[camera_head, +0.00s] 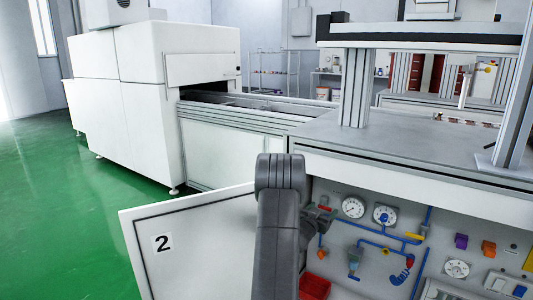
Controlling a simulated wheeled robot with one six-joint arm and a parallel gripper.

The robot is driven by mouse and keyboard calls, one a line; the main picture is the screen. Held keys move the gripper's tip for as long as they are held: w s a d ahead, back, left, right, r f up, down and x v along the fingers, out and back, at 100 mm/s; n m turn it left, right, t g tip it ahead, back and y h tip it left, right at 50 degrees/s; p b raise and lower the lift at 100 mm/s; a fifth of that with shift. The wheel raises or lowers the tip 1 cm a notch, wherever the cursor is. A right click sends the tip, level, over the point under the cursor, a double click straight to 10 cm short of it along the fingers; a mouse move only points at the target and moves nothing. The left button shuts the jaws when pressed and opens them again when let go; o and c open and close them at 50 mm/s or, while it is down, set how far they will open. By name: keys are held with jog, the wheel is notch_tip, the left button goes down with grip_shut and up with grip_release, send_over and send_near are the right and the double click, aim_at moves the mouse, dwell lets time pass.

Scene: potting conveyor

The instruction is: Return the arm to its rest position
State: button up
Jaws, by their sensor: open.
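My grey arm (279,215) rises from the bottom middle of the head view and bends at a rounded joint. A dark part of my gripper (319,219) shows just right of the arm, in front of the panel of gauges. The arm hides most of the gripper, and its fingertips do not show clearly. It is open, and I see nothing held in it.
An open white door marked 2 (202,245) stands left of the arm. Right of it is a panel with gauges (353,207) and blue pipes (375,237). Above is a grey worktop (400,146) with metal posts (357,85). Green floor (45,200) is clear at left.

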jog(key=shift+w+r+p, duration=0.1)
jog(key=shift+r+p, duration=0.05)
jog(key=shift+p, duration=0.35)
jog(key=shift+n, duration=0.5)
